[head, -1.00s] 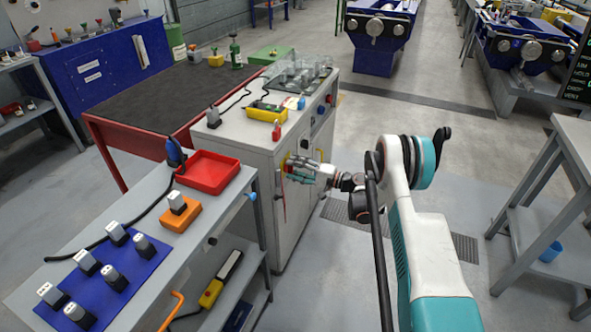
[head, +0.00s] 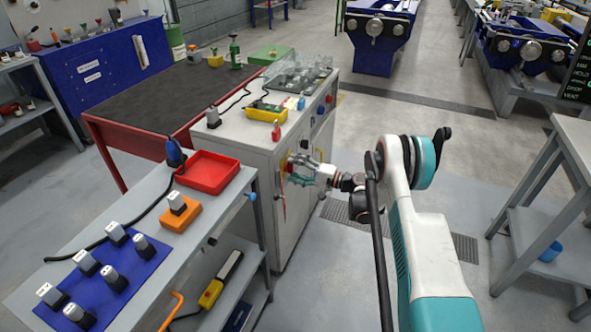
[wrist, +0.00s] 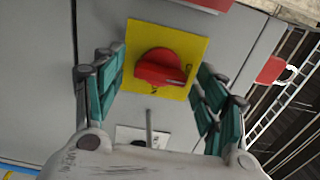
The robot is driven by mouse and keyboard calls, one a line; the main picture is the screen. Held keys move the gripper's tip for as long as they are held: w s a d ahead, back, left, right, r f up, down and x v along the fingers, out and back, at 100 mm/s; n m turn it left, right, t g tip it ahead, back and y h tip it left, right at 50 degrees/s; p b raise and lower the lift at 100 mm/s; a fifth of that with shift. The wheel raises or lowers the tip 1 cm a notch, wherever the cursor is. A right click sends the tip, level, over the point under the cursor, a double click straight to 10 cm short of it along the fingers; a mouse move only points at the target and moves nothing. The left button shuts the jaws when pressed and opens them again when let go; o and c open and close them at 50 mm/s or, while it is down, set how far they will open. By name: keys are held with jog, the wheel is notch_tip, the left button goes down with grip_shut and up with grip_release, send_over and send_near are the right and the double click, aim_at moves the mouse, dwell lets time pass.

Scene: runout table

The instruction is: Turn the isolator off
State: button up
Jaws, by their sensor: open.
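The isolator is a red rotary knob (wrist: 160,68) on a square yellow plate (wrist: 188,46), set in the grey cabinet face. In the wrist view the knob is between the fingers of my gripper (wrist: 160,90), which are spread wide with a gap on each side. I cannot tell how far the fingertips are from the plate. In the head view my gripper (head: 297,170) is at the front of the grey cabinet (head: 265,230), and the yellow plate is mostly hidden behind it.
In the head view, a bench with a red tray (head: 207,187) and a blue mat (head: 128,255) stands in front-left. Open floor lies right of the cabinet.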

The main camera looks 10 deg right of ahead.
jog(key=v, duration=1.2)
jog(key=shift+w, duration=0.1)
